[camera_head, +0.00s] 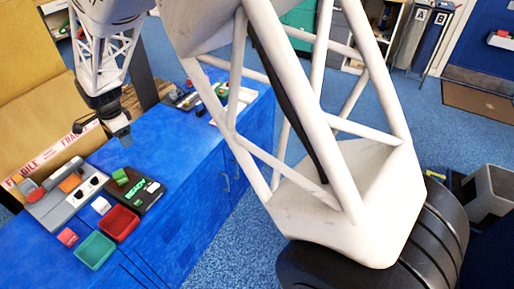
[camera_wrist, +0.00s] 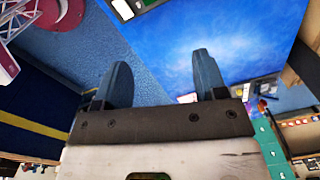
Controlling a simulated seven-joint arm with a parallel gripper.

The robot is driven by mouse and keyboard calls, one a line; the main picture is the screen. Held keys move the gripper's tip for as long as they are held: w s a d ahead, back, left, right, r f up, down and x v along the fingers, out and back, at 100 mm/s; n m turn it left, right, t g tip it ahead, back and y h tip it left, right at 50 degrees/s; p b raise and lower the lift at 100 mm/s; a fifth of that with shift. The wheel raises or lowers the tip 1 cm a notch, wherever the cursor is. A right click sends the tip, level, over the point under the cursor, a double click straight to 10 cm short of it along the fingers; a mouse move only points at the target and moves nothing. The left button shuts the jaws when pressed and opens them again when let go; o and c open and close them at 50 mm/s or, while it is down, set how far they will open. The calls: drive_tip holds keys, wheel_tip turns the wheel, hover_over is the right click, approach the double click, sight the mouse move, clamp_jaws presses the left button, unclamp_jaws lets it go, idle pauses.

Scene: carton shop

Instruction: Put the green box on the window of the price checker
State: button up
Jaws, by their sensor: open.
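The price checker (camera_head: 151,190) is a flat black device on the blue counter, with a lit green READY display. A small green box (camera_head: 120,176) sits at its far left part, seemingly on top of it; whether it lies exactly on the window is too small to tell. My gripper (camera_head: 123,140) is above the counter, beyond the price checker and apart from it. In the wrist view my gripper (camera_wrist: 162,80) has its two blue fingers wide apart with nothing between them. The green box is not clearly seen in the wrist view.
On the counter (camera_head: 183,150) stand a grey device (camera_head: 57,208) with an orange block (camera_head: 70,183), a white box (camera_head: 101,205), a pink box (camera_head: 67,237), a red tray (camera_head: 119,223) and a green tray (camera_head: 95,250). A carton with FRAGILE tape stands at the left. The counter's middle is clear.

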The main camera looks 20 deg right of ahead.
drive_tip(key=s+d+r+n, duration=0.2)
drive_tip(key=s+d+r, duration=0.25)
drive_tip(key=d, duration=0.35)
drive_tip(key=s+d+r+n+t, duration=0.1)
drive_tip(key=s+d+r+n, duration=0.1)
drive_tip(key=s+d+r, duration=0.35)
drive_tip(key=s+d+r+n, duration=0.1)
drive_tip(key=s+d+r, duration=0.3)
drive_tip(key=d, duration=0.7)
drive_tip(key=s+d+r+n, duration=0.1)
drive_tip(key=s+d+n, duration=0.2)
drive_tip(key=s+d, duration=0.5)
drive_tip(key=s+d+r+n+t, duration=0.1)
drive_tip(key=s+d+r+n, duration=0.1)
drive_tip(key=s+d, duration=0.6)
drive_tip(key=s+n, duration=0.1)
drive_tip(key=s, duration=0.5)
drive_tip(key=shift+s+d+n, duration=0.15)
drive_tip(key=shift+s+n, duration=0.25)
